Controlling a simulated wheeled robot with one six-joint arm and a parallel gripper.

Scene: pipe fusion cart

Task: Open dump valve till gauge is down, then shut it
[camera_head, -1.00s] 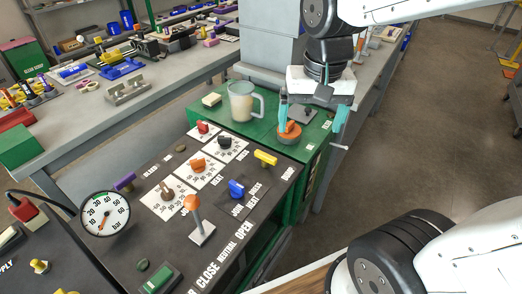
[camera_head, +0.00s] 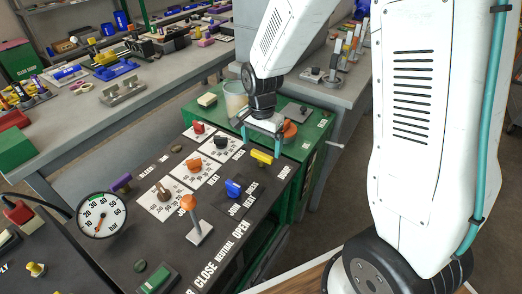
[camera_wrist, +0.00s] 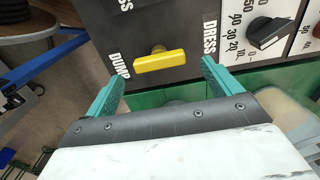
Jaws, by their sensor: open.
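The yellow dump valve handle (camera_head: 262,157) sits at the right back of the dark control panel. In the wrist view the handle (camera_wrist: 160,61) lies crosswise beside the DUMP label, pointing roughly between DUMP and DRESS. My gripper (camera_wrist: 162,75) is open and empty, with one teal finger on each side of the handle's line and apart from it. In the head view my gripper (camera_head: 263,130) hangs just behind the handle. The round gauge (camera_head: 100,215), marked in bar, stands at the panel's left; its small needle is hard to read exactly.
An orange-topped lever (camera_head: 190,207) stands upright on the panel near the CLOSE, NEUTRAL, OPEN labels. A blue knob (camera_head: 234,188) is left of the dump handle. A jug (camera_head: 235,100) and an orange round part (camera_head: 289,131) stand on the green surface behind.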

